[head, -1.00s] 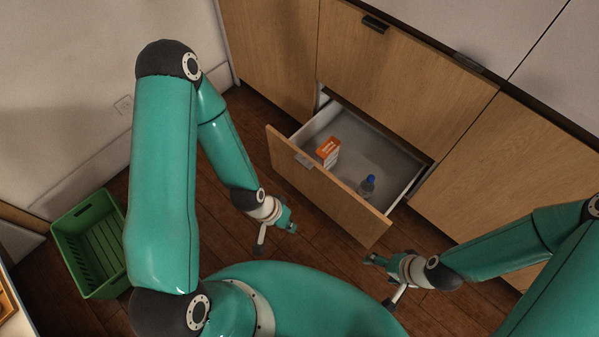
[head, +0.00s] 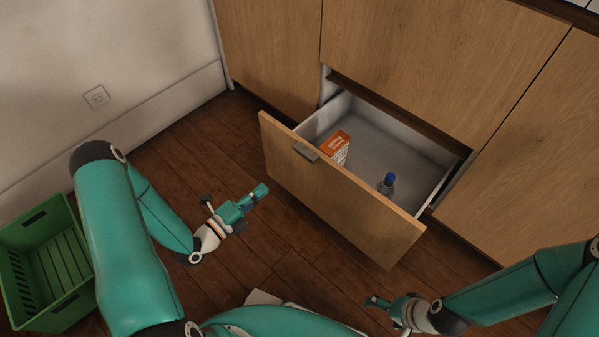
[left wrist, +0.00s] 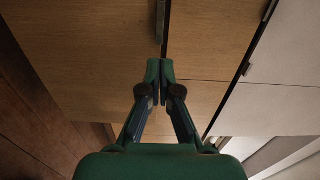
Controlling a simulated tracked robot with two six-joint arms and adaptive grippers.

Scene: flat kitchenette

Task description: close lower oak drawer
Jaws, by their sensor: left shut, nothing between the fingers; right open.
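The lower oak drawer (head: 335,198) stands pulled out from the cabinet, its front panel facing me and a small dark handle (head: 306,151) near its upper left. An orange and white box (head: 336,146) and a bottle with a blue cap (head: 387,183) are inside it. My left gripper (head: 262,190) is shut and empty, just left of the drawer front, apparently apart from it. In the left wrist view its closed fingertips (left wrist: 160,68) point towards oak panels. My right gripper (head: 368,300) is open and empty, low in front of the drawer, over the floor.
A green crate (head: 50,265) stands on the floor at the left by the wall. Closed oak cabinet fronts (head: 430,60) rise behind and beside the drawer. The wooden floor (head: 200,150) between the wall and the drawer is clear.

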